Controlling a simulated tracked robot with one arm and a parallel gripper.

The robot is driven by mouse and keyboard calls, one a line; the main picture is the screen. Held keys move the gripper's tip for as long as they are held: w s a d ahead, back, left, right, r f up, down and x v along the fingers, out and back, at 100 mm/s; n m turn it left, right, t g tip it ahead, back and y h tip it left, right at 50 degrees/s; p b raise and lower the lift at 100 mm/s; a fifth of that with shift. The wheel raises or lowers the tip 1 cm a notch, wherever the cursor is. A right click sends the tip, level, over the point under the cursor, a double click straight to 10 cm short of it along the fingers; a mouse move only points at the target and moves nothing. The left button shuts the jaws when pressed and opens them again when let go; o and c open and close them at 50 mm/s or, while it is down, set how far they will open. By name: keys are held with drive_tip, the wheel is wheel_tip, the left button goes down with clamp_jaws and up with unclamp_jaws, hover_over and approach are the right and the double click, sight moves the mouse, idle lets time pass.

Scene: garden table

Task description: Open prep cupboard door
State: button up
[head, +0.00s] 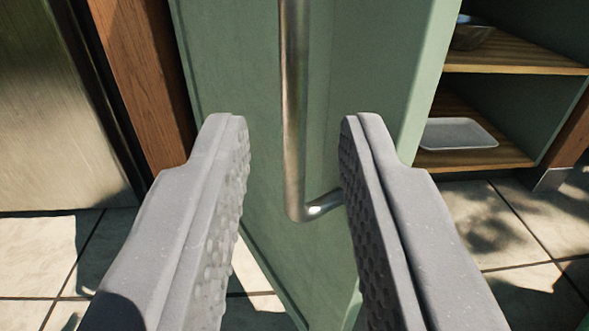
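The green cupboard door (385,80) stands in the middle of the head view, swung out from the cupboard, whose shelves show to its right. A metal bar handle (294,120) runs down the door and bends toward it at its lower end. My gripper (293,125) is open, with one grey finger on each side of the handle. The right fingertip overlaps the handle's lower bend in the picture; whether they touch I cannot tell. No finger is closed on the bar. The top of the handle is out of the frame.
Inside the cupboard, a metal bowl (473,33) sits on the upper wooden shelf (520,55) and a pale tray (458,133) on the lower one. A wooden post (147,75) and a brushed metal panel (55,110) stand at left. Tiled floor (505,225) lies below.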

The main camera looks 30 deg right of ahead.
drive_tip(key=shift+b+v, duration=1.65)
drive_tip(key=shift+v, duration=0.95)
